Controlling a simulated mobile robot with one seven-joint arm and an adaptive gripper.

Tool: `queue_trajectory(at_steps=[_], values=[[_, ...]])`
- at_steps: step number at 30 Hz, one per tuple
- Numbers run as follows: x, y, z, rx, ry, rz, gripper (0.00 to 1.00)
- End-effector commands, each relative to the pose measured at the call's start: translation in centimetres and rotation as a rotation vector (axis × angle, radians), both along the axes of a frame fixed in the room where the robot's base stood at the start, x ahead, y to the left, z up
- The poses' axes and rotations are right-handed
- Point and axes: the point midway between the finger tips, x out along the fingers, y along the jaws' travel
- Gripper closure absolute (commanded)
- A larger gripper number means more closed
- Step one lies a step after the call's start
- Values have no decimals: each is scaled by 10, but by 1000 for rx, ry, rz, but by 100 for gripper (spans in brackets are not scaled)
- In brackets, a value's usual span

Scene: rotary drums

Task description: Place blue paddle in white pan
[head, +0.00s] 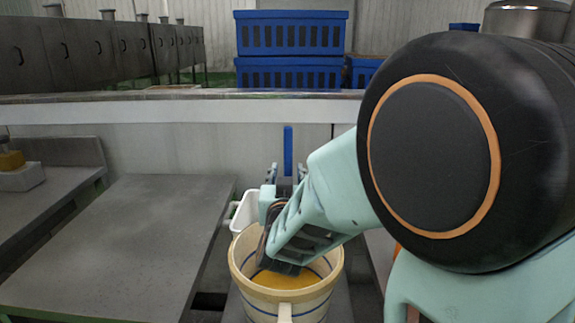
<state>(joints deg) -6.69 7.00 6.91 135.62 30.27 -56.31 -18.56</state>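A blue paddle (288,150) shows as a narrow upright blue strip in front of the pale wall, in the middle of the head view. Its lower end is hidden behind my gripper. My gripper (287,174) points away from the camera, above and beyond the cream bucket. Its two fingertips stand apart, one on each side of the blue strip, with gaps visible. I cannot tell how far beyond the fingertips the paddle is. A white container (243,212), probably the white pan, stands just behind the bucket, partly hidden by the bucket and my gripper.
A cream bucket (241,262) with blue bands and orange-yellow contents stands below my gripper. A grey table (120,235) with a bare top is at left. A long ledge (150,96) crosses behind, with stacked blue crates (290,32) beyond. My arm covers the right side.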

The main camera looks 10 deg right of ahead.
Motion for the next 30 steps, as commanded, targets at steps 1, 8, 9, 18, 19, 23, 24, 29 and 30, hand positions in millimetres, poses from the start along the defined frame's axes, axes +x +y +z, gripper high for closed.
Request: queue_trajectory(at_steps=[1,8,9,18,19,23,24,29,30], values=[[-12,3,2,-1,-1,2,66],[-52,11,1,0,0,2,66],[-56,12,2,0,-1,1,66],[-68,13,1,0,0,-1,66],[-67,13,0,0,0,-1,66],[-67,13,0,-1,0,-1,66],[-67,13,1,-2,-1,-1,66],[-52,7,12,-51,-12,-5,66],[-44,4,17,-78,-18,-7,66]])
